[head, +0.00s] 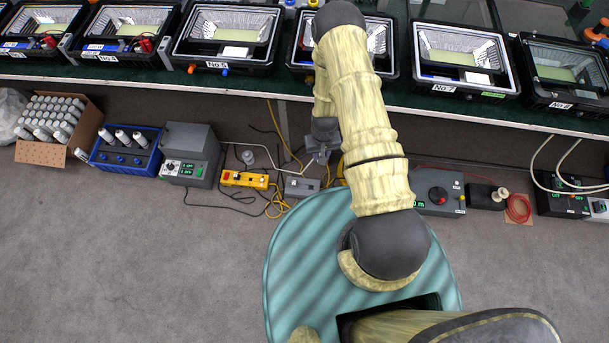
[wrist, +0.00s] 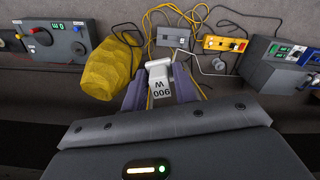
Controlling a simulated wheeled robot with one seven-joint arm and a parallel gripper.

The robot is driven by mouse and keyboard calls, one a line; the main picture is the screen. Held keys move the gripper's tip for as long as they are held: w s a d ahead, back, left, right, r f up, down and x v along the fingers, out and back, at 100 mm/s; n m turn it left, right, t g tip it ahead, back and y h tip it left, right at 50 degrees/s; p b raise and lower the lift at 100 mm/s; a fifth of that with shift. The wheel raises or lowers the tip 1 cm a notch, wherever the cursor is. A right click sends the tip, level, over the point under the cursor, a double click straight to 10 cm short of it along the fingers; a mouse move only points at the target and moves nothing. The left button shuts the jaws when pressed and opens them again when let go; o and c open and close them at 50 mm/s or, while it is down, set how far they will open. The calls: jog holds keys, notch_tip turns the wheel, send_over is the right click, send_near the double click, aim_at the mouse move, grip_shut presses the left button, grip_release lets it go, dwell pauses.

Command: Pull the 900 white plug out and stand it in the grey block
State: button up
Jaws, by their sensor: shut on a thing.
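A white plug marked "900 W" (wrist: 160,80) is between the fingers of my gripper (wrist: 160,92) in the wrist view. The label reads upside down there. My gripper is shut on it, and no socket shows around the plug. In the head view my gripper (head: 319,156) hangs below the bench edge, and I cannot make out the plug there. A small grey block (head: 302,187) lies on the floor just below my gripper in the picture. It also shows in the wrist view (wrist: 173,37), beyond the plug and apart from it, with light marks on its top.
A yellow box with a red button (head: 245,180) and loose yellow and black cables lie left of the block. A grey control box (head: 190,153) stands farther left. A bulky yellow thing (wrist: 108,70) is close left of the plug. Floodlight housings (head: 467,60) line the bench.

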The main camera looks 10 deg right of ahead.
jog(key=shift+w, duration=0.2)
jog(key=shift+s, duration=0.3)
jog(key=shift+a+f, duration=0.15)
jog(key=w+f+m+b, duration=0.1)
jog(key=w+f+b, duration=0.2)
jog(key=f+b, duration=1.2)
jog(key=w+f+m+b, duration=0.1)
jog(key=w+f+b, duration=0.3)
jog(key=f+b, duration=1.1)
jog(key=w+f+m+b, duration=0.1)
jog(key=w+f+b, duration=0.2)
jog(key=f+b, duration=1.3)
jog(key=b, duration=1)
jog(key=shift+w+m, duration=0.25)
jog(key=shift+m, duration=0.05)
